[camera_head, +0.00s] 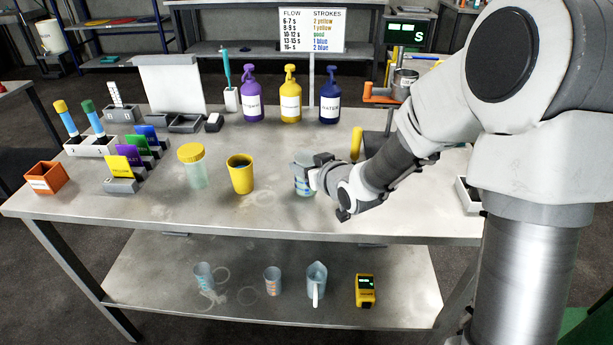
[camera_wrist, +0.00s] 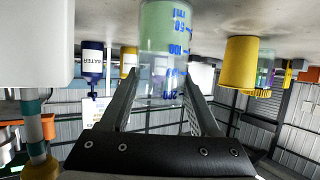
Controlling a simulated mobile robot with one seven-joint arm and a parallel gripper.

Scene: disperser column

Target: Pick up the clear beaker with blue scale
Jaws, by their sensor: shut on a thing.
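The clear beaker with blue scale (camera_head: 302,178) is at the front of the table's middle, partly hidden by my gripper. In the wrist view, which is upside down, the beaker (camera_wrist: 165,40) stands between my two fingers, with blue marks and a pale green tint in its lower part. My gripper (camera_head: 314,176) is shut on the beaker from the right; its fingers (camera_wrist: 160,105) reach along both sides. The beaker looks upright. I cannot tell whether its base touches the table.
A yellow cup (camera_head: 241,176) and a yellow-lidded jar (camera_head: 193,168) stand to the left on the table (camera_head: 240,218). Purple, yellow and blue pump bottles (camera_head: 290,98) stand behind. The lower shelf (camera_head: 150,280) holds several vessels and a yellow device (camera_head: 365,291).

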